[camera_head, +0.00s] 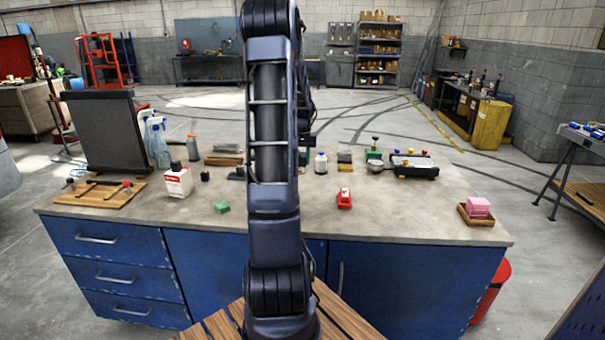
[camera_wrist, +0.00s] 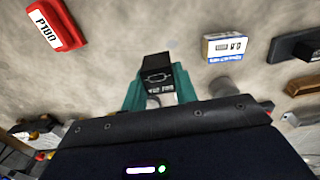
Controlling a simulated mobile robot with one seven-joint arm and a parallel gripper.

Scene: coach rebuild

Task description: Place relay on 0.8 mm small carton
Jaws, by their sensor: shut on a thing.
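In the wrist view my gripper (camera_wrist: 157,84) has teal fingers shut on a small black relay (camera_wrist: 156,72) with white print on its face. The relay is held in front of the worktop, and no contact below it is visible. The 0.8 mm small carton (camera_wrist: 224,47), white with a blue band and dark print, lies on the worktop to the right of the relay in the wrist view, apart from it. In the head view my own arm covers the middle of the bench, and I cannot make out the relay or the carton there.
A red P180 block (camera_wrist: 57,25) lies at the wrist view's upper left; it also shows in the head view (camera_head: 344,199). A dark item (camera_wrist: 293,46) lies right of the carton.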

